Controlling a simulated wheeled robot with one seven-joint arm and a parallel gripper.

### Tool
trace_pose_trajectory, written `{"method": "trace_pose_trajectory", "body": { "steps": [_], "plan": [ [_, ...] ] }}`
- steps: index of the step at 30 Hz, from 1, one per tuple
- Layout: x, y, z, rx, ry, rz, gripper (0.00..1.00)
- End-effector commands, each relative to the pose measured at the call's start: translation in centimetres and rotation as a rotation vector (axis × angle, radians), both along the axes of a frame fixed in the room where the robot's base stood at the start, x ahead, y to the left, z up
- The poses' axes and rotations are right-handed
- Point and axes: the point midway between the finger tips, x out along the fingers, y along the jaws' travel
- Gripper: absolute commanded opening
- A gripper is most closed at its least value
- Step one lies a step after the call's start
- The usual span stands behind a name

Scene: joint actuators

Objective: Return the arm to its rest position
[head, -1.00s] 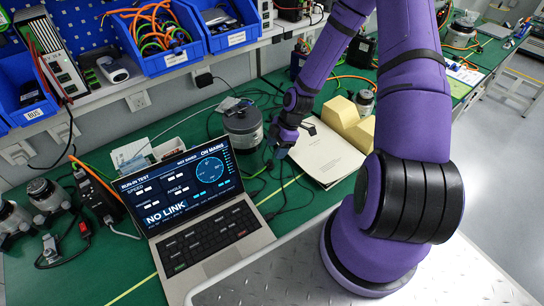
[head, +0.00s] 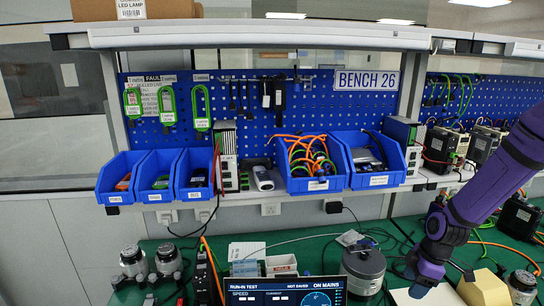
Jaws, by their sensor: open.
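My purple arm enters from the right edge in the head view, its forearm slanting down and left. My gripper (head: 418,287) is at its lower end, low over the green bench, pointing down. It is open, with nothing visible between the fingers. It is just right of a grey cylindrical joint actuator (head: 363,272), apart from it in the picture. The rest of the arm is out of the frame.
A laptop screen (head: 285,291) shows at the bottom edge. Two small actuators (head: 133,262) stand at left. Behind are a shelf with blue bins (head: 368,180) and a pegboard (head: 345,109). Cables lie around the green bench (head: 320,248).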

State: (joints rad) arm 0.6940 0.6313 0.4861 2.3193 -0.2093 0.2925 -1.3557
Motion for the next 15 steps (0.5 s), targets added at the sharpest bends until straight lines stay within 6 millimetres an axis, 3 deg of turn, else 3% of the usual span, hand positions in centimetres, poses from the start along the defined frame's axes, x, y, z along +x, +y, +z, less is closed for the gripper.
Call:
{"method": "trace_pose_trajectory", "body": {
  "steps": [15],
  "plan": [
    [-1.9, 0.9, 12.9, -0.202, -0.019, -0.328, 0.6]
  ]
}}
